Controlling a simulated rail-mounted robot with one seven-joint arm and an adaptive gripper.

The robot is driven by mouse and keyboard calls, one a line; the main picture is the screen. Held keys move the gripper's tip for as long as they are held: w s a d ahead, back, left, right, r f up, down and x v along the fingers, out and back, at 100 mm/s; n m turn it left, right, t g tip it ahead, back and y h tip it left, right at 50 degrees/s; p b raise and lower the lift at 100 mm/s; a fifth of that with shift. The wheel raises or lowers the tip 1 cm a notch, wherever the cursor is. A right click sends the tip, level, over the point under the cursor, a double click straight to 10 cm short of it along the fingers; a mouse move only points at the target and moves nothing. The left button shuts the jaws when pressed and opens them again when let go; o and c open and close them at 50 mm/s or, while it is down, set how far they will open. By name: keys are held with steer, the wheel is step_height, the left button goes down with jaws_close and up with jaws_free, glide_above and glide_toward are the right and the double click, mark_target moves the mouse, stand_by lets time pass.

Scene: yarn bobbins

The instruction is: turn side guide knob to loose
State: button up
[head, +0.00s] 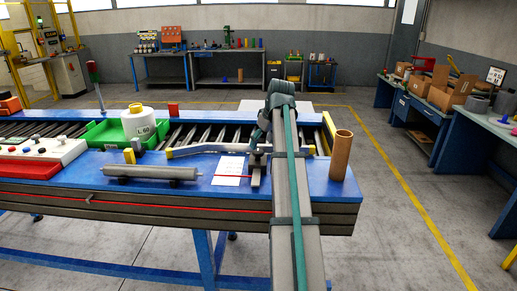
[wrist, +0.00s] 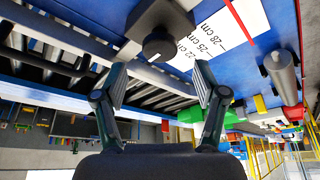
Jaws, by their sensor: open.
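The side guide knob (wrist: 160,46) is a dark round knob on a dark block, at the top middle of the wrist view. My gripper (wrist: 160,76) is open, its two fingers apart with nothing between them. The knob appears just beyond the fingertips, between their lines; I cannot tell any contact. In the head view my arm hides much of the gripper and knob.
A grey roller (head: 150,172) lies on the blue table left of the sheet. A green tray (head: 103,137) bears a white bobbin (head: 138,122) labelled L60. A brown tube (head: 341,155) stands upright at the right end. A red and white control panel (head: 42,151) is at left.

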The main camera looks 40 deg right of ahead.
mark_target(258, 151)
steer(key=shift+p+x, duration=0.3)
steer(key=shift+x, duration=2.15)
steer(key=c, duration=1.1)
